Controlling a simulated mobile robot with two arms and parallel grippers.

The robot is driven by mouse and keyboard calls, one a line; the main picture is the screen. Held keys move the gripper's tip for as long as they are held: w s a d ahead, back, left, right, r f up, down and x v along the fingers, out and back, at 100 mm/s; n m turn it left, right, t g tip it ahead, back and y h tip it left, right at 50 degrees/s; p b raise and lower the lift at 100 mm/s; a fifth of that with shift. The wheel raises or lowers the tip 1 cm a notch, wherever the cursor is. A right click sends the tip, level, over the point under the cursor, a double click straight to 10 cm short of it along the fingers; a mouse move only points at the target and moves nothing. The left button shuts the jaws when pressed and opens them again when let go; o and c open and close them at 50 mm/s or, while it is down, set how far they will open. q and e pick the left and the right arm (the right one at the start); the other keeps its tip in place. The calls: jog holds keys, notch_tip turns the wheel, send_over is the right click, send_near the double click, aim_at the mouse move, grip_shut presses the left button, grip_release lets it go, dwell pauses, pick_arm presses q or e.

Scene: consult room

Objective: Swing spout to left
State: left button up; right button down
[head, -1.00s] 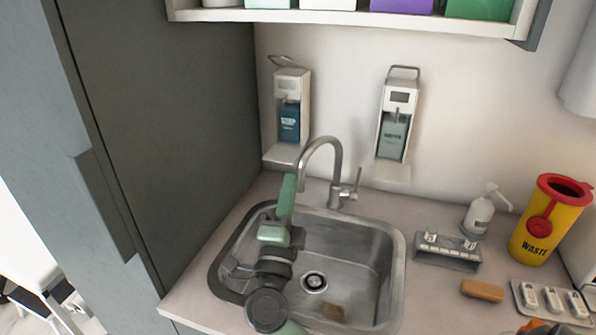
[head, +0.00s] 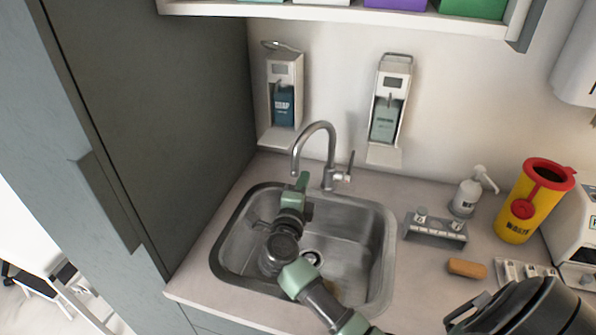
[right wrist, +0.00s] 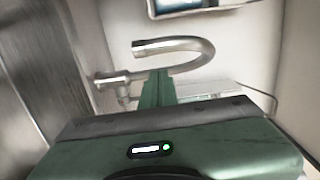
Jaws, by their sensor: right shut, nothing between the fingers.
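The silver tap stands behind the sink (head: 385,262). Its curved spout (head: 318,126) arches to the left and forward, with its open end over the sink's back left part. The tap's lever (head: 350,163) is on its right side. My right gripper (head: 303,181) is shut and empty, its green fingertips just below and right of the spout's end. In the right wrist view the shut fingers (right wrist: 158,86) point up in front of the curved spout (right wrist: 190,45). I cannot tell whether they touch it. My left gripper is not in view.
Two wall dispensers (head: 284,95) (head: 388,110) hang behind the tap. A tall dark cabinet (head: 150,110) stands close on the left. On the right counter are a pump bottle (head: 466,196), a small rack (head: 435,231), an orange-brown bar (head: 467,268) and a yellow waste bin (head: 530,205).

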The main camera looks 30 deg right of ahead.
aim_at(293, 169)
jog(key=shift+w, duration=1.3)
jog(key=shift+w+a+f+m+g+h+b, duration=0.15)
jog(key=shift+w+a+m+g+h+b, duration=0.1)
jog(key=shift+w+m+g+h+b, duration=0.25)
jog(key=shift+w+a+f+m+g+h+b, duration=0.1)
jog(key=shift+w+a+m+g+h+b, duration=0.15)
jog(key=shift+w+g+b, duration=0.35)
jog(key=shift+w+r+m+g+h+b, duration=0.25)
jog(key=shift+w+m+g+h+b, duration=0.15)
jog(key=shift+w+b, duration=0.15)
jog(key=shift+a, duration=0.15)
